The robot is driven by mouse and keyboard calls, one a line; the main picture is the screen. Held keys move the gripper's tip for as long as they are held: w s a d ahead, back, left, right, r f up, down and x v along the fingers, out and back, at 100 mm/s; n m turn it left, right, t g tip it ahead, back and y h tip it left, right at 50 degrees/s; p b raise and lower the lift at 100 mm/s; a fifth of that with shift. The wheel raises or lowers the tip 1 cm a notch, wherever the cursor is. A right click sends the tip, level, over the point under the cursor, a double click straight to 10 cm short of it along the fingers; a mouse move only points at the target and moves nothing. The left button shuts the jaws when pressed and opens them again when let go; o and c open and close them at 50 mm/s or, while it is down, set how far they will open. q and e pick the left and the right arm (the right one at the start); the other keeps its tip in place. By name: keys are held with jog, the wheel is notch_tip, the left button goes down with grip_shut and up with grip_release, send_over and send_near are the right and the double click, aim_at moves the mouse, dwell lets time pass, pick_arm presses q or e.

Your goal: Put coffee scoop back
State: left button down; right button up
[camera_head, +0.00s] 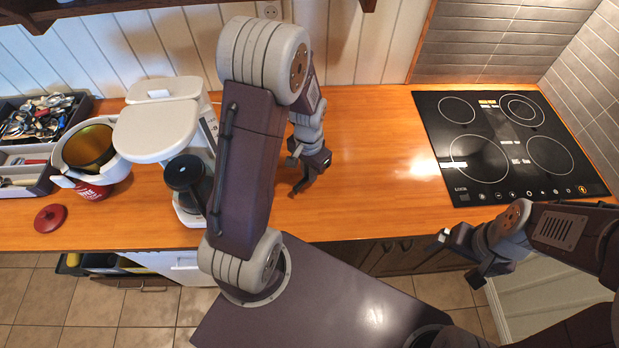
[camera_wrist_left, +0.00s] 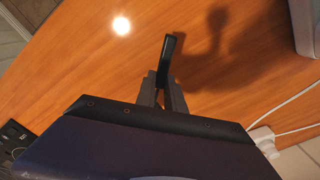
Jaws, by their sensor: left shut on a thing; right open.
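My left gripper (camera_head: 304,172) is over the wooden counter, right of the coffee maker. It is shut on a slim black piece, which I take to be the coffee scoop (camera_wrist_left: 171,52). In the left wrist view the piece sticks up between the fingers (camera_wrist_left: 163,88); a scoop bowl cannot be made out. A shadow with a rounded end falls on the counter beside it. The grey utensil tray (camera_head: 41,186), with many metal utensils in its back compartment, is at the far left, well away from this gripper. My right gripper (camera_head: 462,254) is open and empty, in front of the counter.
The white coffee maker (camera_head: 160,128) with its black carafe (camera_head: 186,178) stands between my left gripper and the tray. A white-rimmed filter basket (camera_head: 61,160), red jar (camera_head: 92,191) and red lid (camera_head: 50,218) are near the tray. A black cooktop (camera_head: 510,150) is at right. The middle counter is clear.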

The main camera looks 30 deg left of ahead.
aim_at(309, 186)
pick_arm(q)
notch_tip(309, 186, down, 3)
jog(key=shift+s+f, duration=0.1)
jog(key=shift+f, duration=0.2)
jog(key=shift+f, duration=0.2)
jog(key=c, duration=1.4)
grip_release()
jog(key=shift+r, duration=0.1)
jog(key=shift+c, duration=0.2)
